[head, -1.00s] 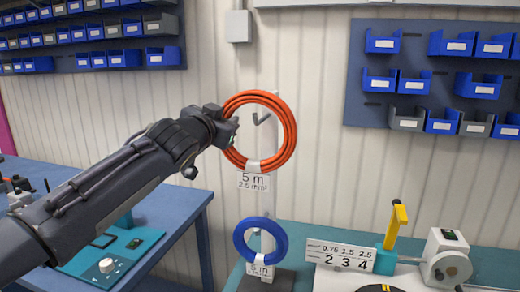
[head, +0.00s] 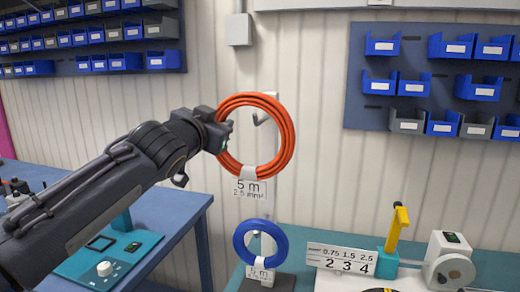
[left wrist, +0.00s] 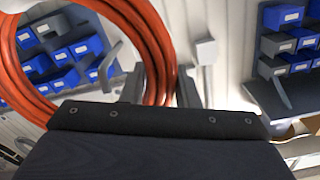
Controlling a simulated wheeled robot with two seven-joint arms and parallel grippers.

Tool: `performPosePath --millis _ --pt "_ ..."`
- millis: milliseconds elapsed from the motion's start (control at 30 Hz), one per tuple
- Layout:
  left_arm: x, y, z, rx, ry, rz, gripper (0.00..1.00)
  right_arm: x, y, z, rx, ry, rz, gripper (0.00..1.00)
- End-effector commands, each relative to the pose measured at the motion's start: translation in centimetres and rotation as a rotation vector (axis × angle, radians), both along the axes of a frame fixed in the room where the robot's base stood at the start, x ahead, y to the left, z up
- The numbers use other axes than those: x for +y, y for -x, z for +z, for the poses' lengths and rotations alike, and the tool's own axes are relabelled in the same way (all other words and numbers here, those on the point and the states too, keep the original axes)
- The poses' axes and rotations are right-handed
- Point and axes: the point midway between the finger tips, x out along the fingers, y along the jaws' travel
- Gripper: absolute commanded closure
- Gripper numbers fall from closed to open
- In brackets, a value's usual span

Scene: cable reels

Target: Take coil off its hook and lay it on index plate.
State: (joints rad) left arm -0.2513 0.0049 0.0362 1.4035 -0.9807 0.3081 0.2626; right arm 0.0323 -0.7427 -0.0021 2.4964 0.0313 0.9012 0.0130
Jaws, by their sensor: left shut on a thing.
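The orange coil (head: 287,138) hangs upright with a white band and a tag (head: 250,188) reading 5 m, 2.5 mm. My left gripper (head: 222,130) is shut on its left rim. The left wrist view shows the coil (left wrist: 158,45) between the fingers (left wrist: 158,88). A grey hook (head: 262,119) shows through the ring, below its inner top edge; I cannot tell whether its tip still reaches into the ring. The index plate is not clear to me; a dark disc with a yellow edge (head: 380,290) is cut off at the bottom. My right gripper is not in view.
A blue coil (head: 281,243) with a tag hangs lower on the stand, above a dark base. On the right bench stand a number sign (head: 341,259), a yellow lever (head: 399,228) and a white device (head: 448,262). A blue table (head: 180,215) is at left.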

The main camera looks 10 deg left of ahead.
Motion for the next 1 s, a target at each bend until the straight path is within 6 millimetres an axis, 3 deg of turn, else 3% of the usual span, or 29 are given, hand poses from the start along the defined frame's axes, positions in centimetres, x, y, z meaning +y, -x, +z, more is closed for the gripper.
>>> performPosePath --millis 167,1000 --pt "0.0 0.4 0.2 -0.006 0.003 -0.001 1.0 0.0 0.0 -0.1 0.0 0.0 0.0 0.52" --pt "0.2 5.9 0.2 -0.007 0.004 -0.001 1.0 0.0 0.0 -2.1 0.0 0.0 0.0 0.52"
